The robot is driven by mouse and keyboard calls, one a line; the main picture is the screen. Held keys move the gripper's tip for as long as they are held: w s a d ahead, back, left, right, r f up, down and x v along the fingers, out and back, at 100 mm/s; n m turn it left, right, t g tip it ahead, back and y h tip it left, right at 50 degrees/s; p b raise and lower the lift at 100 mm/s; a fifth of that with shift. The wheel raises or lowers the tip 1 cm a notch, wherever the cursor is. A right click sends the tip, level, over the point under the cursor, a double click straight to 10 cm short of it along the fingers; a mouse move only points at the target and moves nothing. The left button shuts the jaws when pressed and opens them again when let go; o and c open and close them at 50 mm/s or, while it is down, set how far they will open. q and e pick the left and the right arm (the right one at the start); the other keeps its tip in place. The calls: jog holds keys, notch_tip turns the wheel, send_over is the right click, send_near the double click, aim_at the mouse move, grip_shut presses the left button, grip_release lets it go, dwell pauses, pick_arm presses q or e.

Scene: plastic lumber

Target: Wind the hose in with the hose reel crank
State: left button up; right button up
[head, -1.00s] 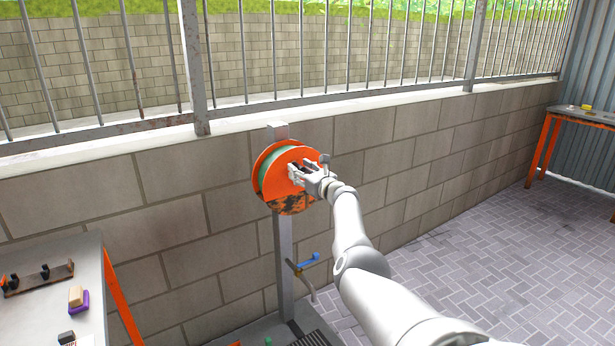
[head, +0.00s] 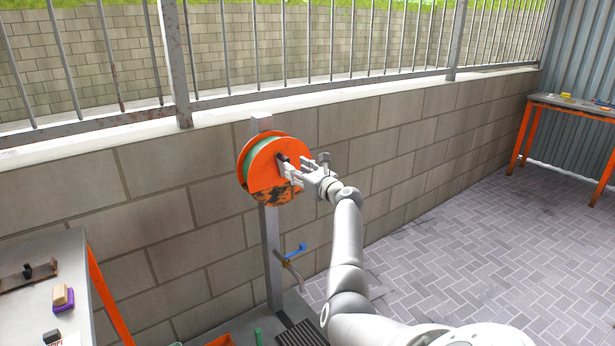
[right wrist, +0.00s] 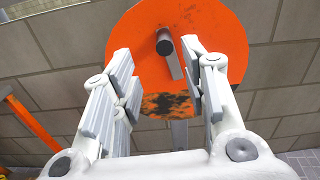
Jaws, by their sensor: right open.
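The orange hose reel (head: 268,182) with green hose wound on it is mounted on a grey post in front of the block wall; its lower face is scuffed dark. It fills the middle of the right wrist view (right wrist: 220,40). The crank, a dark knob (right wrist: 164,42) on a grey arm, stands out from the reel face between my right fingers in that view. In the head view the crank (head: 282,158) shows just left of the fingertips. My right gripper (head: 290,171) is open at the reel face, its fingers on either side of the crank, not closed on it. My left gripper is not in view.
A blue-handled tap (head: 295,249) is on the post below the reel. A grey table (head: 40,250) with small blocks stands at left, and an orange-legged table (head: 575,108) at far right. The paved floor at right is clear.

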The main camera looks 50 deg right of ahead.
jog(key=shift+v, duration=2.4)
